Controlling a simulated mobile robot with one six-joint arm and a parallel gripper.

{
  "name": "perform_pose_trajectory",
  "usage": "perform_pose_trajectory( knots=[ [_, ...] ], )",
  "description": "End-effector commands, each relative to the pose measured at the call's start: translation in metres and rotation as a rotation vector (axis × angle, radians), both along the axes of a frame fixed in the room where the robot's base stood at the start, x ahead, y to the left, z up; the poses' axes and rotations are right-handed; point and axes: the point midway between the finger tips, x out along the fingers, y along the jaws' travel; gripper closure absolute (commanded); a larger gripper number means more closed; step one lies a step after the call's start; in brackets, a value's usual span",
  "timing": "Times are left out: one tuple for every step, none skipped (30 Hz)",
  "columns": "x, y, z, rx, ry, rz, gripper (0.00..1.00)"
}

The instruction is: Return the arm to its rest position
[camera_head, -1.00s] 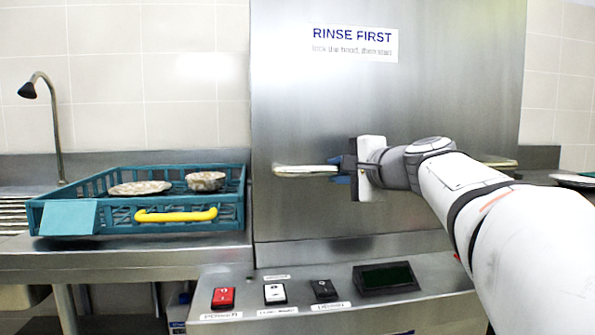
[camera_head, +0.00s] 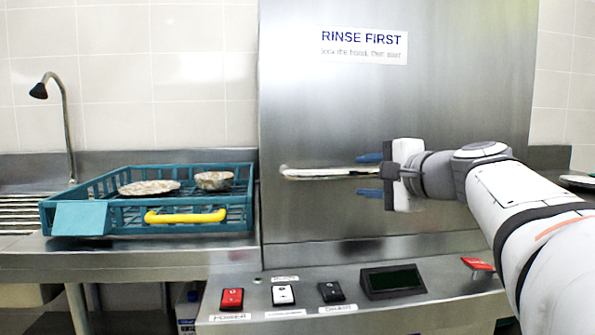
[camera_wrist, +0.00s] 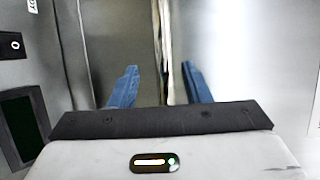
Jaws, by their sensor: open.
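My gripper (camera_head: 369,175) is in front of the steel dishwasher hood (camera_head: 330,110), at the right part of its long horizontal handle bar (camera_head: 320,172). Its two blue fingers are apart, one above and one below the bar in the head view. In the wrist view the open fingers (camera_wrist: 160,88) stand on either side of the pale bar (camera_wrist: 168,50), with gaps beside it. Nothing is held. My arm reaches in from the right side of the head view.
A teal rack (camera_head: 120,215) with a yellow handle (camera_head: 186,216) holds a dirty plate (camera_head: 149,187) and bowl (camera_head: 214,180) on the left counter. Below the hood, a panel carries red (camera_head: 232,298), white (camera_head: 283,294) and black (camera_head: 331,291) switches and a dark display (camera_head: 392,281). A faucet (camera_head: 66,120) stands far left.

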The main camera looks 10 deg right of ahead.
Motion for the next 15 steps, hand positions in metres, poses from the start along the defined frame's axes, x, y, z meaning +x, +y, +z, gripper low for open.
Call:
perform_pose_trajectory(
  knots=[
    [-0.006,-0.003,0.002,0.000,0.000,-0.003,0.57],
    [-0.008,-0.004,0.002,0.000,0.001,-0.003,0.57],
    [-0.011,-0.005,0.003,0.000,0.001,-0.001,0.57],
    [-0.013,-0.005,0.003,0.000,0.001,-0.001,0.57],
    [-0.014,-0.006,0.003,0.000,0.001,-0.001,0.57],
    [-0.016,-0.006,0.003,0.000,0.001,-0.001,0.57],
    [-0.016,-0.006,0.003,0.000,0.001,-0.001,0.57],
    [-0.016,-0.006,0.003,0.000,0.001,-0.001,0.57],
    [-0.016,-0.006,0.002,0.001,0.001,0.000,0.57],
    [-0.016,-0.006,0.002,0.001,0.001,0.000,0.57],
    [-0.016,-0.006,0.002,0.001,0.001,0.000,0.57],
    [-0.016,-0.006,0.002,0.001,0.001,0.000,0.57],
    [-0.016,-0.006,0.002,0.001,0.001,0.000,0.57],
    [-0.016,-0.006,0.002,0.001,0.001,0.000,0.57],
    [-0.016,-0.006,0.003,0.001,0.001,0.000,0.57]
  ],
)
